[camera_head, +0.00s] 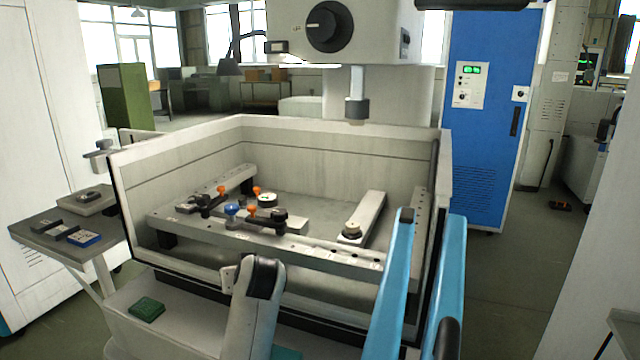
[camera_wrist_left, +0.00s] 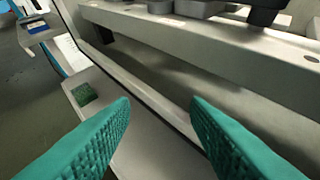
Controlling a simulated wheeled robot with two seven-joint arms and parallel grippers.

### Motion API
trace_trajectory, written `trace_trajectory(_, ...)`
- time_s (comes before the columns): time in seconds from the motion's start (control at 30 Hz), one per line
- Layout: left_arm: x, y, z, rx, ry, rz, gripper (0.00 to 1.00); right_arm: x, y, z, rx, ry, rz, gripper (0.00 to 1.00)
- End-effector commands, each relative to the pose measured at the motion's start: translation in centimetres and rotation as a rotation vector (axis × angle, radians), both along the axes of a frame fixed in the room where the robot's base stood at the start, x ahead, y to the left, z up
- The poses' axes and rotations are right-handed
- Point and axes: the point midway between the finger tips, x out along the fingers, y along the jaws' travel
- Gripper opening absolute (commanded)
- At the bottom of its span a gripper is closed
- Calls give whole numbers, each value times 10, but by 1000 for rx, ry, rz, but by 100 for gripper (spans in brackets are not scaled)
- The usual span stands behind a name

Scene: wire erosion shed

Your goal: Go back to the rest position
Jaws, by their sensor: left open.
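My left gripper (camera_wrist_left: 160,108) shows in the left wrist view as two teal ribbed fingers, spread apart with nothing between them. It is above the light ledge at the front of the machine tank. A small dark green pad (camera_head: 146,309) lies flat on that ledge in the head view. It also shows in the left wrist view (camera_wrist_left: 84,94), to the left of the fingers and apart from them. In the head view a pale arm link with a dark end hides part of the tank's front. My right gripper is not in view.
The open tank (camera_head: 180,150) holds a frame with orange and blue knobbed clamps (camera_head: 232,211). The machine head's spindle (camera_head: 356,108) hangs over it. A side table (camera_head: 40,232) with small blocks stands left.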

Motion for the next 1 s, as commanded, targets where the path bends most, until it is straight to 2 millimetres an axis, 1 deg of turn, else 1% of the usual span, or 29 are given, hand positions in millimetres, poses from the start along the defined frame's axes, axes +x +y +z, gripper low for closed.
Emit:
trace_trajectory(0.03,-22,11,-35,-6,53,-9,43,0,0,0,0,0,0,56)
trace_trajectory(0.07,-35,15,-52,-11,81,-20,43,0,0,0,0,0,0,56)
trace_trajectory(0.1,-52,20,-74,-15,118,-35,43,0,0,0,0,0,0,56)
trace_trajectory(0.17,-81,27,-104,-23,173,-62,43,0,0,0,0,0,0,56)
trace_trajectory(0.2,-101,31,-122,-27,209,-81,43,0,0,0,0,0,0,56)
trace_trajectory(0.27,-132,35,-146,-31,263,-113,43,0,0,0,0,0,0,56)
trace_trajectory(0.3,-154,37,-160,-34,298,-137,43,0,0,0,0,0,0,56)
trace_trajectory(0.37,-188,39,-179,-39,352,-178,43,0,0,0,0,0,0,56)
trace_trajectory(0.4,-211,40,-189,-41,385,-206,43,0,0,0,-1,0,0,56)
trace_trajectory(0.5,-261,39,-206,-51,460,-278,43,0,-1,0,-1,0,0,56)
trace_trajectory(0.6,-300,36,-214,-59,514,-336,43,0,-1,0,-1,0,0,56)
trace_trajectory(0.7,-330,33,-218,-68,558,-387,43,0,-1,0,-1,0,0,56)
trace_trajectory(0.8,-356,30,-219,-74,595,-431,43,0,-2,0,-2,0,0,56)
trace_trajectory(1.0,-402,24,-217,-91,659,-514,43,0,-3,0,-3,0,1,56)
